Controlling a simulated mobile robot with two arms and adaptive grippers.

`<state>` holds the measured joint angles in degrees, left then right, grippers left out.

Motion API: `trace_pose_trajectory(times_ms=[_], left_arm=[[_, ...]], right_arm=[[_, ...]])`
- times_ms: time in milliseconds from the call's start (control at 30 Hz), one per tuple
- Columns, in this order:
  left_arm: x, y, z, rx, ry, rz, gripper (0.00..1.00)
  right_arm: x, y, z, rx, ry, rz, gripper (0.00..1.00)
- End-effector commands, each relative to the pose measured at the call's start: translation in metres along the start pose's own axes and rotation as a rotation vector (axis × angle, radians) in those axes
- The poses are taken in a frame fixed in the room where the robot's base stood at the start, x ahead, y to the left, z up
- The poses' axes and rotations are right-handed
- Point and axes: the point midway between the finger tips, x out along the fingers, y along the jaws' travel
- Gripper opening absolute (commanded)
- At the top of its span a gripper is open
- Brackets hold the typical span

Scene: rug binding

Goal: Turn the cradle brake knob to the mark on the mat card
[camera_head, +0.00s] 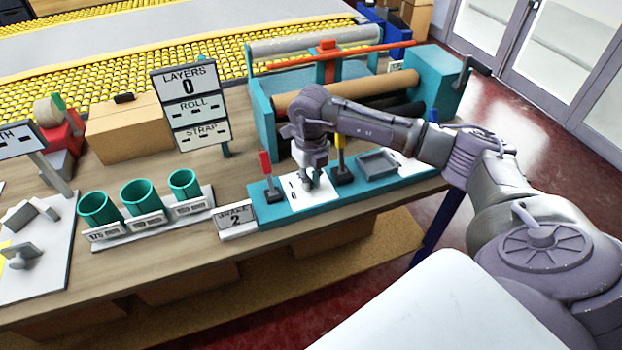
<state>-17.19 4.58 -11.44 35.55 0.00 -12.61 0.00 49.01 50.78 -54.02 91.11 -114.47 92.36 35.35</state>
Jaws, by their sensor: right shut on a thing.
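The cradle brake knob is mostly hidden under my right gripper (311,182), which is shut on it over a white dial plate (303,203). The dial plate lies on the teal control panel (270,212) at the front of the cradle. The knob's pointer and its setting cannot be made out. A small card (236,219) reading "BRAKE 2" stands at the left end of the panel. The roll cradle (262,112) with a brown roll (345,92) stands behind the panel. My left gripper is not in view.
A red-handled lever (266,165) and a yellow-handled lever (340,150) stand close on either side of my gripper.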

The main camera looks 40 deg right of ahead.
Motion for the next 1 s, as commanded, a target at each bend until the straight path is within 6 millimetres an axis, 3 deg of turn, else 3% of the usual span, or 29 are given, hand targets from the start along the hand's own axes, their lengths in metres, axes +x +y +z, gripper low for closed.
trace_pose_trajectory(times_ms=[267, 300, 433, 767, 1000], left_arm=[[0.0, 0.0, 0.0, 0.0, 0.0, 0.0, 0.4], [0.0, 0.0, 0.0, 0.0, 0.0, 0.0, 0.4], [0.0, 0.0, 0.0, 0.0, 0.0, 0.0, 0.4], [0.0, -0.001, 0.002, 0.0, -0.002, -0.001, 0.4], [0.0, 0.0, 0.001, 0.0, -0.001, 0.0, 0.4]], right_arm=[[-0.002, -0.001, 0.001, 0.001, -0.004, 0.0, 0.0], [-0.002, -0.001, 0.001, 0.001, -0.004, 0.0, 0.23], [-0.001, -0.001, 0.001, 0.001, -0.003, 0.0, 0.42], [-0.004, 0.0, 0.001, 0.0, -0.002, 0.001, 0.42], [-0.041, 0.0, 0.002, 0.0, -0.007, 0.001, 0.42]])
